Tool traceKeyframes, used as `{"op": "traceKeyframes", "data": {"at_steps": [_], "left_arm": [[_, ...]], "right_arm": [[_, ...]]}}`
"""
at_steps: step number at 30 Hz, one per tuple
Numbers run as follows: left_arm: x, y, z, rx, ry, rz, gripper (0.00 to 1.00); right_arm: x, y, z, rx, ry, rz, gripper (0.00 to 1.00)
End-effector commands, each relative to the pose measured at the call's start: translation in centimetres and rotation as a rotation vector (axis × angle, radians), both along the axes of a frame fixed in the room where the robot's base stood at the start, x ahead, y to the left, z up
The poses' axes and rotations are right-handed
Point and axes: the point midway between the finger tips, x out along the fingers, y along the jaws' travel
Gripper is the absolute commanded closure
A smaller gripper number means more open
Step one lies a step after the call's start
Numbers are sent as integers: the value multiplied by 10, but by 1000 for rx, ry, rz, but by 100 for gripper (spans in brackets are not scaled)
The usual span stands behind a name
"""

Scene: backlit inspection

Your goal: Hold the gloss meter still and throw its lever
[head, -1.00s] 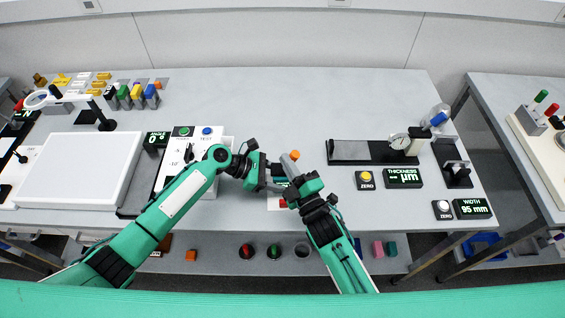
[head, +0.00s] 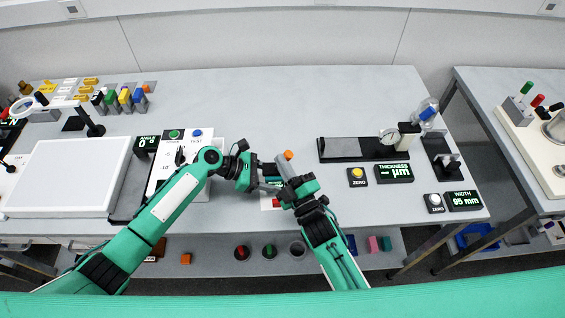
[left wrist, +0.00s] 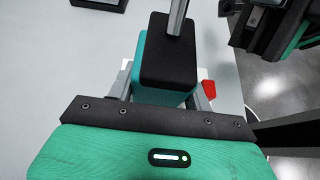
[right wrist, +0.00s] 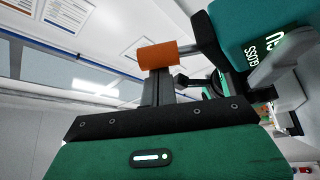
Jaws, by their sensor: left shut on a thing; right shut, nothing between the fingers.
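The gloss meter (head: 269,171) is a small teal box with a dark top, near the table's front edge. My left gripper (head: 264,182) is shut on it from the left; the left wrist view shows the box (left wrist: 165,62) between the fingers, a metal lever rod (left wrist: 177,18) rising from its top. The lever ends in an orange knob (head: 288,155). My right gripper (head: 284,168) is shut and empty, its fingertips at the knob. In the right wrist view the knob (right wrist: 158,55) appears right at the fingertips; I cannot tell whether they touch. The lettered face (right wrist: 265,45) reads GLOSS GU.
A white-topped console (head: 165,178) with buttons stands left of the meter. The table (head: 270,105) behind the grippers is clear. A red item (head: 276,202) lies just in front of the meter.

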Motion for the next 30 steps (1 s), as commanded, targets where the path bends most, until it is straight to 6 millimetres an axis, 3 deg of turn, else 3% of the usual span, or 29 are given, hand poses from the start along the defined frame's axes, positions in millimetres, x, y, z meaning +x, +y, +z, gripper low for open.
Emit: {"op": "traceKeyframes", "data": {"at_steps": [15, 21, 30], "left_arm": [[0, 0, 0, 0, 0, 0, 62], [0, 0, 0, 0, 0, 0, 62], [0, 0, 0, 0, 0, 0, 62]], "right_arm": [[-70, -36, -22, -1, 3, -1, 100], [-83, -42, -25, -1, 1, 0, 100], [-84, -43, -25, 0, 0, 0, 100]]}}
